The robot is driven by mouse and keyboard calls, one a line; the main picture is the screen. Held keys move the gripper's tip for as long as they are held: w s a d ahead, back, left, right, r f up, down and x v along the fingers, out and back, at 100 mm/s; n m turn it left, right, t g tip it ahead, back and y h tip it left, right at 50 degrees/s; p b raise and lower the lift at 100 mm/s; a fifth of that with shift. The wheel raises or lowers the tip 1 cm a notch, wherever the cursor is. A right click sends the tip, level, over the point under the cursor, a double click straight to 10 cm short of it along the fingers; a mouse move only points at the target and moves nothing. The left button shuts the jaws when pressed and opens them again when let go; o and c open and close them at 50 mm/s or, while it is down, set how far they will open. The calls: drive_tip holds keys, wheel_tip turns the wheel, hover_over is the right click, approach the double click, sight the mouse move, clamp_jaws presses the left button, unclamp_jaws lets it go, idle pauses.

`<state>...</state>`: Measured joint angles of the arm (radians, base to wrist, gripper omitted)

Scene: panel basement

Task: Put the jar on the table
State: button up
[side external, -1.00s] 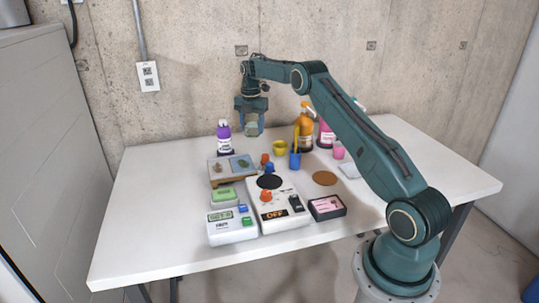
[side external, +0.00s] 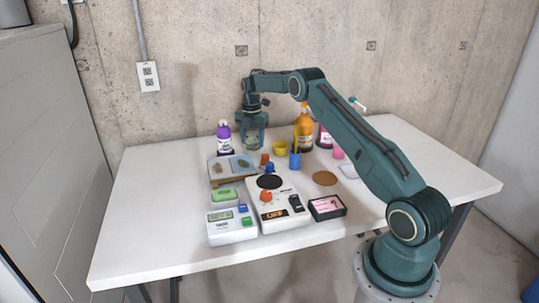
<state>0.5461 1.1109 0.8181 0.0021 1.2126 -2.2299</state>
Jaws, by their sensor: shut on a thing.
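The jar (side external: 251,142) is a small, greenish, see-through vessel at the back of the table, between the purple bottle and the yellow cup. My gripper (side external: 252,135) points down and is shut on the jar, with a finger on either side of it. The jar looks upright and at or very near the white table top (side external: 145,215). I cannot tell whether its base touches the table, as the wooden stand and small items in front are close to it.
A purple bottle (side external: 224,137) stands just left of the jar. A yellow cup (side external: 280,148), blue cup (side external: 295,160) and orange bottle (side external: 304,132) stand to the right. A wooden stand (side external: 232,172) and a hotplate device (side external: 277,206) are in front. The left table area is clear.

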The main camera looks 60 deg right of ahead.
drive_tip(key=shift+f, duration=1.2)
drive_tip(key=o, duration=1.1)
drive_tip(key=shift+f, duration=0.15)
wheel_tip(320, 180, up, 12)
drive_tip(key=shift+r, duration=0.15)
